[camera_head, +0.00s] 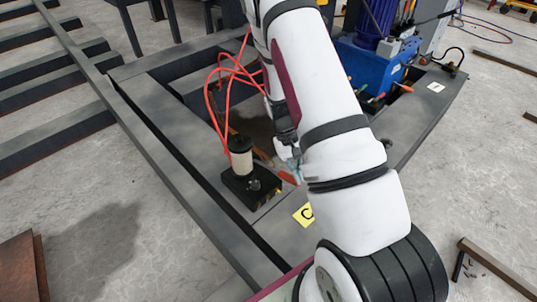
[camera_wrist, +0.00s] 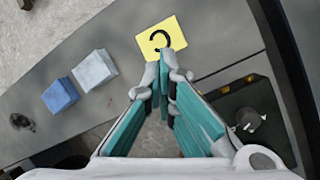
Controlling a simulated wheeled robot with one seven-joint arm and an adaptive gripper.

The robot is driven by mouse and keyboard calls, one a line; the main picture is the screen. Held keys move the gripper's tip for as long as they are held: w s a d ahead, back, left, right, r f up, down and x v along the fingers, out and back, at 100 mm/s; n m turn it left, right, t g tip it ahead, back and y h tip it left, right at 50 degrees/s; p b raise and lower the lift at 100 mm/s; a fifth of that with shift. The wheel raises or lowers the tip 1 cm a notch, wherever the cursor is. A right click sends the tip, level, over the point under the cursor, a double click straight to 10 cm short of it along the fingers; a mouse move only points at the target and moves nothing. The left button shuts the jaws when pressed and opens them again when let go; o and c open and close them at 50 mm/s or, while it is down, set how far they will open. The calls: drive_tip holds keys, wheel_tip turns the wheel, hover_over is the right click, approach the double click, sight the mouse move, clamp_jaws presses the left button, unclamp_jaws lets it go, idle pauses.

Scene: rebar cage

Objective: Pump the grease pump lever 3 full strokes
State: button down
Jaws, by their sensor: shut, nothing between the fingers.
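The grease pump stands on the steel frame in the head view, with a dark base (camera_head: 250,187), a pale cylinder (camera_head: 241,158) with a black cap and red hoses behind. A red-orange bar (camera_head: 286,176), possibly the lever, shows partly beside the base; my arm hides part of that area. My gripper (camera_head: 291,160) is to the right of the pump cylinder, partly hidden by my arm. In the wrist view my gripper (camera_wrist: 165,82) has its fingertips together with nothing between them. A dark base with a grey knob (camera_wrist: 250,119) lies right of the fingers; no lever is clear there.
A blue machine (camera_head: 372,70) stands behind my arm. Steel beams (camera_head: 160,150) edge the opening.

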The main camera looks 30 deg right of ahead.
drive_tip(key=shift+f, duration=0.35)
drive_tip(key=w+p+v, duration=0.1)
drive_tip(key=p+v, duration=0.5)
drive_tip(key=v, duration=0.7)
drive_tip(key=shift+w+a+f, duration=0.25)
drive_tip(key=shift+w, duration=0.2)
drive_tip(key=shift+s+f, duration=0.1)
drive_tip(key=shift+s+d+f, duration=0.1)
drive_tip(key=shift+s+f, duration=0.25)
drive_tip(key=shift+f, duration=0.1)
drive_tip(key=shift+s+f, duration=0.1)
drive_tip(key=shift+s+d+f, duration=0.1)
drive_tip(key=shift+s+f, duration=0.3)
drive_tip(key=shift+b, duration=0.3)
drive_tip(key=shift+s+f, duration=0.45)
drive_tip(key=shift+f, duration=0.1)
drive_tip(key=shift+d, duration=0.1)
